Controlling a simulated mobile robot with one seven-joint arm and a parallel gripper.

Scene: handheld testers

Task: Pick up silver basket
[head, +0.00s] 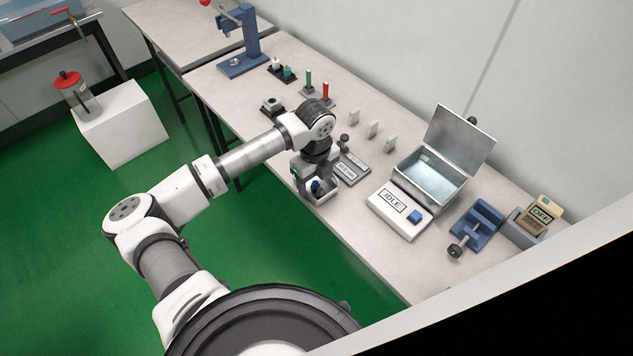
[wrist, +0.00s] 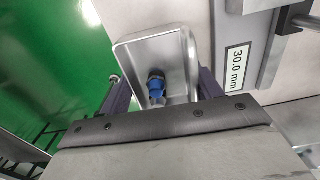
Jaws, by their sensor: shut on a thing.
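The silver basket (head: 327,194) is a small shallow metal tray at the front edge of the table. It also shows in the wrist view (wrist: 180,50), with a small blue part (wrist: 156,84) lying in it. My gripper (head: 313,176) is above the basket, pointing down. In the wrist view my gripper (wrist: 160,84) has one dark finger on each side of the basket and is shut on it. I cannot tell whether the basket's underside touches the table.
A caliper-like gauge (head: 350,168) reading 30.0 mm lies right beside the basket. Further right are the IDLE tester (head: 398,210), an open metal box (head: 432,182), a blue vise (head: 475,225) and an OFF device (head: 541,215). Green floor lies beyond the table's front edge.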

